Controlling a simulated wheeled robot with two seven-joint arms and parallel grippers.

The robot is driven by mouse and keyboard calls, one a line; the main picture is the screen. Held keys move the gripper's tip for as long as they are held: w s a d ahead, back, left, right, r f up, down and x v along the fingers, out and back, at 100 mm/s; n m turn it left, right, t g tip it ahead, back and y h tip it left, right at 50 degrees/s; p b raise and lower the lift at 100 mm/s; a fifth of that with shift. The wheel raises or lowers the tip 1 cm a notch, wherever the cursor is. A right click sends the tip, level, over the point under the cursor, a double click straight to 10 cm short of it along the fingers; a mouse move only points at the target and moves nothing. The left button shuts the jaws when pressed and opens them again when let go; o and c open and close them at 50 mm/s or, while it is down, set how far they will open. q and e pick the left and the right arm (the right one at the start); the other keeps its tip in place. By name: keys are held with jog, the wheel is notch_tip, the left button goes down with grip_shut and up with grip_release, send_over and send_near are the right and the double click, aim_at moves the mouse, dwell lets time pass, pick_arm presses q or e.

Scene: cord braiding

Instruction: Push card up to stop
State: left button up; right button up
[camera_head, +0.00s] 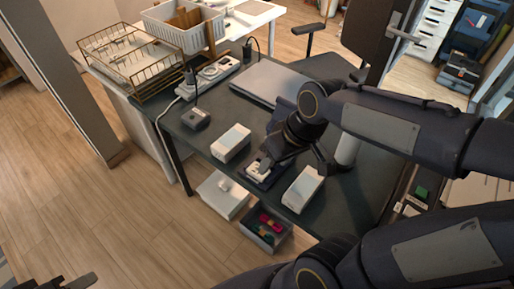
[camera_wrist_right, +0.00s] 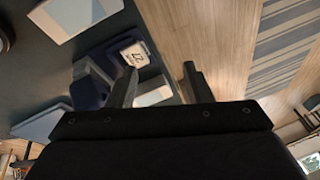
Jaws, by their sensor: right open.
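A small white card with dark print (camera_wrist_right: 134,54) sits at one end of a dark blue holder (camera_wrist_right: 98,72) in the right wrist view. In the head view the pale card (camera_head: 256,167) shows in part on the dark holder (camera_head: 262,178), between two white boxes. My right gripper (camera_wrist_right: 160,82) is open and empty. Its left fingertip is close to the card; I cannot tell whether they touch. In the head view the right gripper (camera_head: 267,158) is over the holder and hides part of it. I cannot pick out the stop. My left gripper (camera_head: 75,284) shows only partly at the bottom left corner.
White boxes (camera_head: 231,143) (camera_head: 304,188) stand on the dark table (camera_head: 224,105) on either side of the holder. A grey laptop-like slab (camera_head: 262,82) lies behind. A black block (camera_head: 195,119) is at left.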

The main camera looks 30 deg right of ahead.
jog(key=w+f+n+g+h, duration=0.1)
jog(key=w+f, duration=0.1)
jog(key=w, duration=0.1)
jog(key=w+f+n+g+h, duration=0.1)
jog(key=w+f, duration=0.2)
jog(key=w+d+f+n+g+b, duration=0.1)
jog(key=w+f, duration=0.1)
jog(key=w, duration=0.2)
jog(key=shift+f+n+h, duration=0.3)
jog(key=shift+f+h, duration=0.05)
jog(key=shift+h, duration=0.05)
jog(key=shift+d, duration=0.1)
jog(key=shift+f+b, duration=0.35)
jog(key=shift+f, duration=3.55)
